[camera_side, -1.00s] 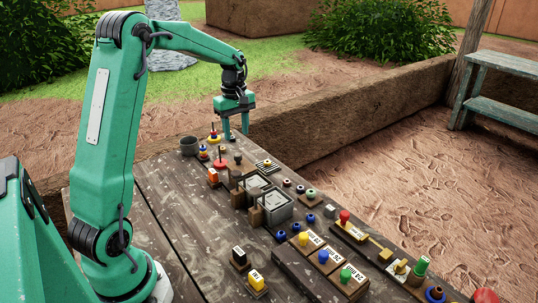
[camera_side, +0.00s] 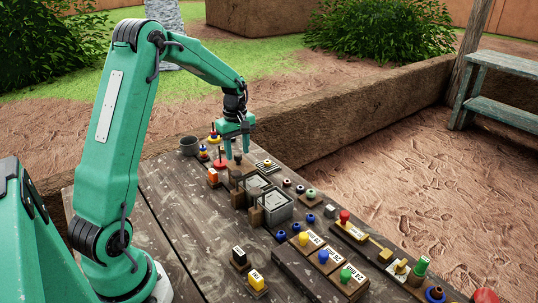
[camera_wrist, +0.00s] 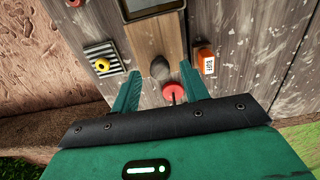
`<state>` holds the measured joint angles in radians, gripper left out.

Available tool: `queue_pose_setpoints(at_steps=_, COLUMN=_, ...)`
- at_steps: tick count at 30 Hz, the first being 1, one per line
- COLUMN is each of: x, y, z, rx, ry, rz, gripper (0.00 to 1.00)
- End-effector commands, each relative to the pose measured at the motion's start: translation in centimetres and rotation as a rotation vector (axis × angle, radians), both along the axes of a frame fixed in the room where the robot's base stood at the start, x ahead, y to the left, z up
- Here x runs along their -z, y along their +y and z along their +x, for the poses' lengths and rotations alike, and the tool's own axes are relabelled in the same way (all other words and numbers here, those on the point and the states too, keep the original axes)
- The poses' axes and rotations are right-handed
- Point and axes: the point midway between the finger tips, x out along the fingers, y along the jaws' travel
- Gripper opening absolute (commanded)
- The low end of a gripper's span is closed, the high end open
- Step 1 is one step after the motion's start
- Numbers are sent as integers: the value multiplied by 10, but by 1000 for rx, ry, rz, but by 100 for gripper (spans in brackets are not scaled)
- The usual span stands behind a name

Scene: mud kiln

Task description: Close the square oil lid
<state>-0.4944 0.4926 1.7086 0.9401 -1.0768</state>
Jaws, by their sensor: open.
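Two square grey metal-rimmed boxes stand side by side mid-table in the side view, a farther one (camera_side: 258,183) and a nearer one (camera_side: 279,206). Each has a wooden block on its left side. I cannot tell which has the oil lid, or how its lid stands. My gripper (camera_side: 237,155) is open and empty, pointing down just beyond the farther box. In the wrist view, my gripper (camera_wrist: 160,72) has its fingers apart, with a grey-brown knob (camera_wrist: 160,68) showing between them. Part of a square metal frame (camera_wrist: 152,10) shows at the top edge.
A red disc with a peg (camera_wrist: 173,92) lies close by. An orange labelled block (camera_wrist: 206,62) and a striped plate with a yellow ring (camera_wrist: 102,64) flank the fingers. Several coloured knobs, including a red one (camera_side: 345,216), stand nearer. The table's left side is mostly clear.

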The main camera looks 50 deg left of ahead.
Motion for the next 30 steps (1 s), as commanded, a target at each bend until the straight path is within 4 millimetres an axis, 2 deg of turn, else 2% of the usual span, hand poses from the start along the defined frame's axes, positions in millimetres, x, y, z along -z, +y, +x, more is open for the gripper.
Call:
queue_pose_setpoints(at_steps=4, x=9, y=0, z=-1, rx=0, ry=2, rz=-1, gripper=45)
queue_pose_setpoints(at_steps=13, x=10, y=0, z=0, rx=0, ry=1, rz=0, gripper=45)
queue_pose_setpoints(at_steps=14, x=10, y=0, z=0, rx=0, ry=1, rz=0, gripper=41)
queue_pose_setpoints(at_steps=20, x=10, y=0, z=0, rx=0, ry=1, rz=0, gripper=2)
queue_pose_setpoints(at_steps=26, x=10, y=-1, z=0, rx=0, ry=1, rz=0, gripper=0)
queue_pose_setpoints(at_steps=30, x=9, y=-12, z=0, rx=3, ry=0, rz=0, gripper=0)
